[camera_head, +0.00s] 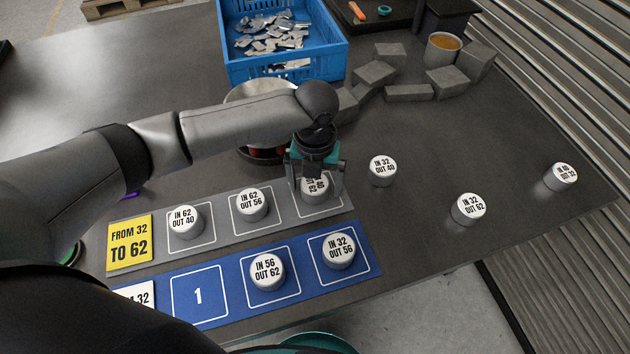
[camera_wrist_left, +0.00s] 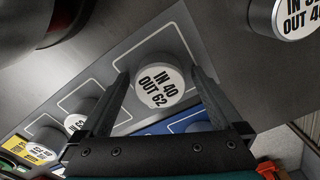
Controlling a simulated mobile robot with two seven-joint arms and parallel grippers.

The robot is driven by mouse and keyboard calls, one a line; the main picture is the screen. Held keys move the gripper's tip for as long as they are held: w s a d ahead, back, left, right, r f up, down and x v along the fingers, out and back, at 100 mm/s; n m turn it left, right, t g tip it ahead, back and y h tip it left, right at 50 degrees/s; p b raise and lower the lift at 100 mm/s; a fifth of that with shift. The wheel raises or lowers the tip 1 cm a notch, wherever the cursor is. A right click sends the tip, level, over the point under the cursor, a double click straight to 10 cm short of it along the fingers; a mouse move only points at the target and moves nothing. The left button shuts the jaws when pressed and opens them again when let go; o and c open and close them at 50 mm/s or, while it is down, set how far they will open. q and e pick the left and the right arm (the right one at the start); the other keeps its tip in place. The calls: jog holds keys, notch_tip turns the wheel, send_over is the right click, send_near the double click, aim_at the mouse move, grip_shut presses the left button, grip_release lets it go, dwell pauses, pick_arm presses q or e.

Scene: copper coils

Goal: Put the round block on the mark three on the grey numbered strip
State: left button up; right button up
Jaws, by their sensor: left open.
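The grey strip (camera_head: 222,245) has a yellow "FROM 32 TO 62" card at its left end and three outlined squares in a row. A round block labelled "IN 40 OUT 62" (camera_head: 315,193) stands upright in the rightmost, third square; it also shows in the left wrist view (camera_wrist_left: 160,82). Any numeral under it is hidden. My left gripper (camera_head: 316,188) is open, with one finger on either side of this block. I cannot tell whether the fingers touch it. Blocks "IN 62 OUT 40" (camera_head: 186,222) and "IN 62 OUT 56" (camera_head: 251,204) stand in the other two squares. My right gripper is not in view.
A blue strip (camera_head: 222,318) in front bears two blocks (camera_head: 267,272) (camera_head: 339,251) and an empty square 1. Three loose blocks (camera_head: 382,171) (camera_head: 468,209) (camera_head: 561,176) stand to the right. A blue crate (camera_head: 287,69), grey slabs (camera_head: 408,92) and a cup (camera_head: 441,50) are behind.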

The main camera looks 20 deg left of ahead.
aim_at(315, 182)
pick_arm(q)
notch_tip(315, 182, up, 12)
jog(key=p, duration=0.3)
jog(key=shift+r, duration=0.15)
